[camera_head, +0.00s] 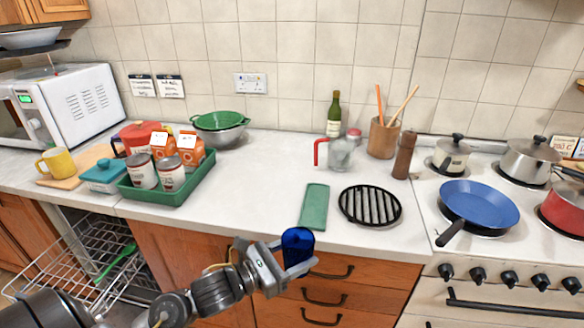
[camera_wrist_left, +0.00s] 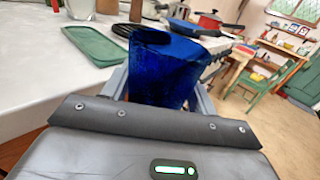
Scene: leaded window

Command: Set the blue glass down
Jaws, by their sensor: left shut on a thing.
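The blue glass (camera_head: 297,246) is held in my left gripper (camera_head: 294,266), in front of the drawers and near the counter's front edge. In the left wrist view the blue glass (camera_wrist_left: 165,68) stands between the two fingers of my left gripper (camera_wrist_left: 160,95), which is shut on it. The glass looks roughly upright in the head view. The white counter (camera_head: 258,200) lies just behind it, with a bare stretch left of a green mat (camera_head: 314,206). My right gripper is not in view.
A black round rack (camera_head: 370,205) lies right of the mat. A green tray (camera_head: 160,193) with cans and orange cartons stands to the left. A glass jug (camera_head: 341,153) stands behind. The stove with a blue pan (camera_head: 479,204) is at right. An open dishwasher rack (camera_head: 85,262) juts out below.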

